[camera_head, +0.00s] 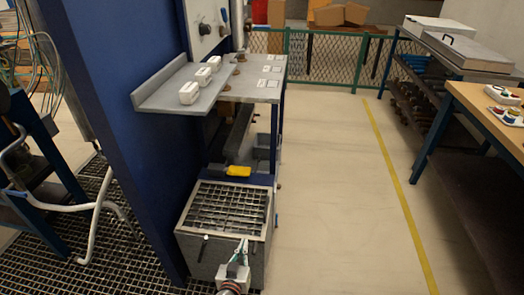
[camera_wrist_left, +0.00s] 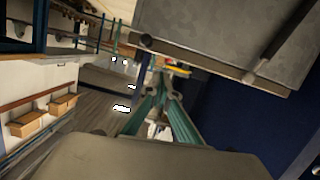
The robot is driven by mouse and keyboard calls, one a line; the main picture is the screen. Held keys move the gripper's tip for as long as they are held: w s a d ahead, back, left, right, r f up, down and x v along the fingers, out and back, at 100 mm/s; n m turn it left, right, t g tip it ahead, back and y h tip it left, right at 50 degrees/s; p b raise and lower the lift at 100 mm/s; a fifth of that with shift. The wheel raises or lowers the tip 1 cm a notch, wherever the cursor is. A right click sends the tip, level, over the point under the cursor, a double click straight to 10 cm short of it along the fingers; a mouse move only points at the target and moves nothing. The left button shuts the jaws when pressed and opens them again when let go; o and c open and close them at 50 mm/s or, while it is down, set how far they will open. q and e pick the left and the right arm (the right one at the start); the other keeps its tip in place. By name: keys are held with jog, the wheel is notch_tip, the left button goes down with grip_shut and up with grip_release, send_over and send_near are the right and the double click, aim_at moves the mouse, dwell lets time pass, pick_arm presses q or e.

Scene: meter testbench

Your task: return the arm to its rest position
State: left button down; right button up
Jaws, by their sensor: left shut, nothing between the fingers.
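My left gripper (camera_head: 243,243) shows at the bottom of the head view, in front of the grated box below the testbench. Its fingers are together with nothing between them. In the left wrist view the green-sided fingers (camera_wrist_left: 168,88) point away from the camera and converge near the middle. My right gripper is in neither view.
The testbench shelf (camera_head: 225,88) carries several white blocks. Below it are a yellow object (camera_head: 238,171) and the grated box (camera_head: 226,207). A blue panel (camera_head: 120,120) stands at the left. Open floor (camera_head: 325,190) lies to the right, before a wooden-topped table (camera_head: 490,112).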

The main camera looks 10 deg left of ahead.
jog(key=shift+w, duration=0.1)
pick_arm(q)
jog(key=s+a+r+m+g+h, duration=0.1)
jog(key=s+a+m+g, duration=0.2)
jog(key=s, duration=0.4)
jog(key=s+a+r+m+g+h, duration=0.1)
jog(key=s+a+r+m+g, duration=0.1)
jog(key=s+m, duration=0.35)
jog(key=s+a+r+g+y, duration=0.2)
jog(key=s+a+r+y, duration=0.2)
jog(key=s+a+r, duration=0.4)
jog(key=s+a+r+g+y, duration=0.25)
jog(key=s+a+r, duration=0.45)
jog(key=s+a, duration=0.4)
jog(key=w+d+f+n+t+h+p, duration=0.2)
jog(key=d+f+h, duration=0.1)
jog(key=d, duration=0.5)
jog(key=w+d+f+n+t+h+p, duration=0.1)
jog(key=d+f+n+t+h+p, duration=0.1)
jog(key=d, duration=0.6)
jog(key=shift+w+d+f+t+h+p, duration=0.15)
jog(key=shift+w+f+t+h+p, duration=0.3)
jog(key=shift+f+h+p, duration=0.25)
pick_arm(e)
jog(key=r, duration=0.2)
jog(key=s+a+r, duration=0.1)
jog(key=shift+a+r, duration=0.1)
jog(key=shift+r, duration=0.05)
